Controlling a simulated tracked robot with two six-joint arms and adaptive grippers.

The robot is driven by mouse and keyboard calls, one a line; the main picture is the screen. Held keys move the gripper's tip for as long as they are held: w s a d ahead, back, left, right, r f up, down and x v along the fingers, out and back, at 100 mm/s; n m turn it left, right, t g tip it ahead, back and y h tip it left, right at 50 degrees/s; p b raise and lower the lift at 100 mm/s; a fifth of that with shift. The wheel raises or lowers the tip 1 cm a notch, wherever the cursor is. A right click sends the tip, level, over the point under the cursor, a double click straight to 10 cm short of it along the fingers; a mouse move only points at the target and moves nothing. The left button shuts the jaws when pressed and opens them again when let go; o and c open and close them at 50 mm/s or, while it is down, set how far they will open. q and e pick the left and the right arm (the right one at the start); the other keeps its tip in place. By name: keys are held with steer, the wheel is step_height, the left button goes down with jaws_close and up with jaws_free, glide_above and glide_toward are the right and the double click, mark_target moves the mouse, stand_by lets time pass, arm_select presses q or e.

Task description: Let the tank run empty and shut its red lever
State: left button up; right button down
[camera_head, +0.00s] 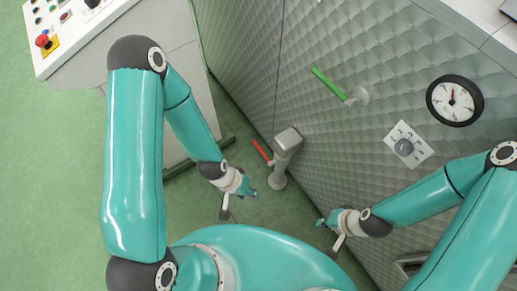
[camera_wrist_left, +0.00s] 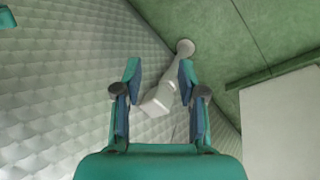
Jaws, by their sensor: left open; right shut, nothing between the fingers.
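The red lever (camera_head: 262,150) sticks out up and left from a grey post-like fitting (camera_head: 286,143), which stands on the green floor beside the quilted metal wall (camera_head: 310,120). The tank's contents are not visible. My left gripper (camera_head: 251,194) is open and empty, below and left of the post and apart from the lever. In the left wrist view the grey post (camera_wrist_left: 160,98) shows beyond and between the open fingers (camera_wrist_left: 158,78); the red lever does not show there. My right gripper (camera_head: 322,222) is shut and empty, low beside the wall.
A green lever (camera_head: 328,83) sits higher on the quilted wall. A control desk (camera_head: 70,50) with a red button stands at upper left. Green floor is open at far left.

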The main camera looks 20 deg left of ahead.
arm_select(q)
steer(key=w+a+f+m+b, duration=0.1)
steer(key=w+f+m+b, duration=0.5)
steer(key=w+f+b, duration=0.3)
steer(key=m+t+y+b, duration=0.2)
steer(key=m+b, duration=1.9)
steer(key=b, duration=0.8)
glide_toward(259, 148)
steer(key=b+x, duration=0.4)
steer(key=x, duration=0.5)
steer(key=shift+s+b, duration=0.1)
steer(key=shift+b, duration=0.25)
jaws_close()
